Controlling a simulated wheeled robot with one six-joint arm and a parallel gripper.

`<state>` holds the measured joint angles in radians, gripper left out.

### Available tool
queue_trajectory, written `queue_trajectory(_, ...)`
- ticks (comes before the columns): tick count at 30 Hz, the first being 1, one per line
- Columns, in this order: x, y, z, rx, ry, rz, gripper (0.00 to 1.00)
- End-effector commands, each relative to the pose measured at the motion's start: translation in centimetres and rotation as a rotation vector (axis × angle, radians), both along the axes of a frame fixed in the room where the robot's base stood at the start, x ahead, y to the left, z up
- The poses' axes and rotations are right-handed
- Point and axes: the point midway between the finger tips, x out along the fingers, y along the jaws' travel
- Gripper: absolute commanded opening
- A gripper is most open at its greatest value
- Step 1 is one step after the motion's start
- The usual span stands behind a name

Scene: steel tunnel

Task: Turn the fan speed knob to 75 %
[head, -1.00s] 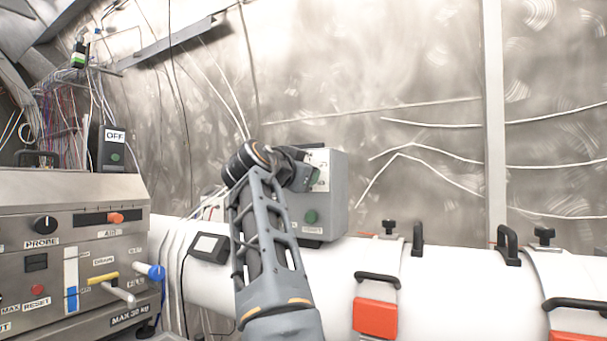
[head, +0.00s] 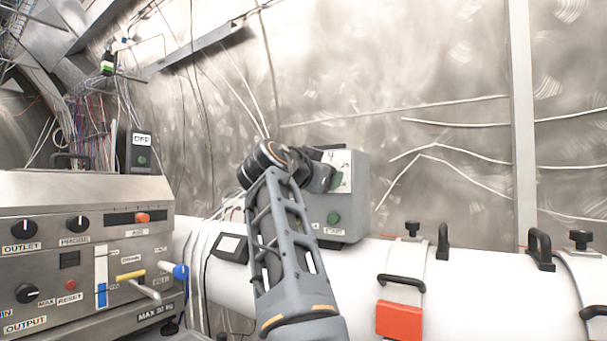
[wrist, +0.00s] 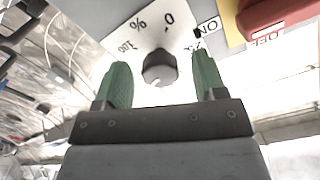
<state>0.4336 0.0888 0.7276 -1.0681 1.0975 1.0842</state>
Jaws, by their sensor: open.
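The fan speed knob (wrist: 160,68) is a dark grey round knob on a white scale plate (wrist: 140,32) marked 0, % and 100 in the wrist view. The lettering appears upside down there, and I cannot clearly read the knob's setting. My gripper (wrist: 162,76) is open, with one green finger on each side of the knob and a visible gap on both sides. In the head view, my gripper (head: 330,178) is at the front of the grey control box (head: 357,200). It hides the knob there; part of the white plate (head: 343,160) shows.
A green button (head: 333,218) is low on the control box. In the wrist view, a red part on yellow (wrist: 275,14) lies close to the right finger, near ON and OFF labels. A white pipe (head: 350,275) runs below. A steel control panel (head: 75,215) stands left.

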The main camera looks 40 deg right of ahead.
Motion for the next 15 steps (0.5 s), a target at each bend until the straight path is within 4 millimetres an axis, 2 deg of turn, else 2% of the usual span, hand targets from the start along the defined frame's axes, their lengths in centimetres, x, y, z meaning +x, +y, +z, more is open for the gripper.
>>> queue_trajectory(9, -1.6, 6.6, -0.1, 0.000, -0.002, 0.007, 0.64)
queue_trajectory(15, -2.4, 9.7, 0.0, 0.000, -0.002, 0.005, 0.64)
